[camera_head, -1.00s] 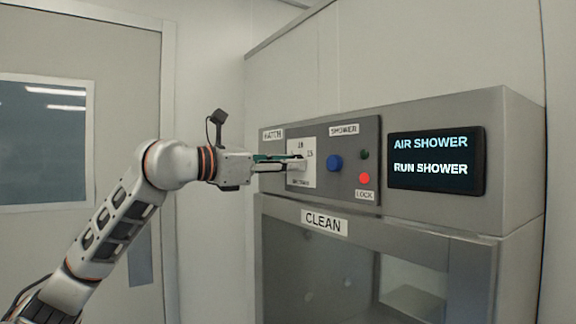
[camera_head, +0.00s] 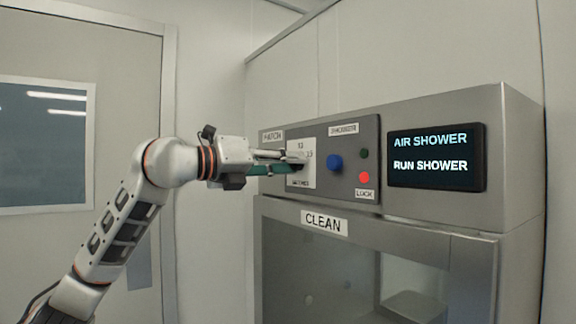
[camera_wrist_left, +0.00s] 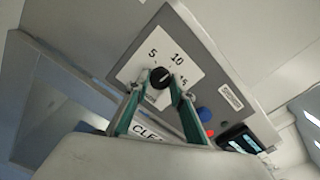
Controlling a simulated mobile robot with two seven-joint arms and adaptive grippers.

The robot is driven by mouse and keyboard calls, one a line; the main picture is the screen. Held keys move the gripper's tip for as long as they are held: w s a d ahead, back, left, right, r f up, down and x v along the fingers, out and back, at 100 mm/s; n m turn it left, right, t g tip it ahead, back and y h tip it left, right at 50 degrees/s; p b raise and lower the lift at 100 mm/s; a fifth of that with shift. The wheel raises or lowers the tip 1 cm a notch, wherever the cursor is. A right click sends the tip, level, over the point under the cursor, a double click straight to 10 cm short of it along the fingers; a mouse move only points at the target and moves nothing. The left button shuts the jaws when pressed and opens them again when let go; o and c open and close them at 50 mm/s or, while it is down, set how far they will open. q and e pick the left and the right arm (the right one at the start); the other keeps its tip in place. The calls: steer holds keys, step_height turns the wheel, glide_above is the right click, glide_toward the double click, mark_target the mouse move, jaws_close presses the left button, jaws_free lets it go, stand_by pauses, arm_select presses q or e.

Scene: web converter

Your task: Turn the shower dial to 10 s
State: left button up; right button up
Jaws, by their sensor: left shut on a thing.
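The black shower dial (camera_wrist_left: 161,77) sits on a white scale plate (camera_wrist_left: 130,72) marked 5, 10 and 15 in the left wrist view. My left gripper (camera_wrist_left: 161,82) is shut on the dial, with one fingertip on each side of it. In the head view my left gripper (camera_head: 297,161) reaches the panel from the left and covers most of the dial. The white scale plate (camera_head: 301,179) shows around the fingertips there. I cannot clearly tell which number the dial's mark points at. My right gripper is not in view.
A blue button (camera_head: 335,162), a red lock button (camera_head: 365,177) and a small dark green light (camera_head: 365,154) sit right of the dial. A screen (camera_head: 436,159) reads AIR SHOWER, RUN SHOWER. The hatch window (camera_head: 320,265) lies below.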

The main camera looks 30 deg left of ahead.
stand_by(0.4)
arm_select(q)
steer(key=o, duration=1.1)
steer(key=shift+s, duration=0.1)
steer(key=v, duration=1.1)
steer(key=shift+s, duration=0.4)
steer(key=shift+a, duration=0.15)
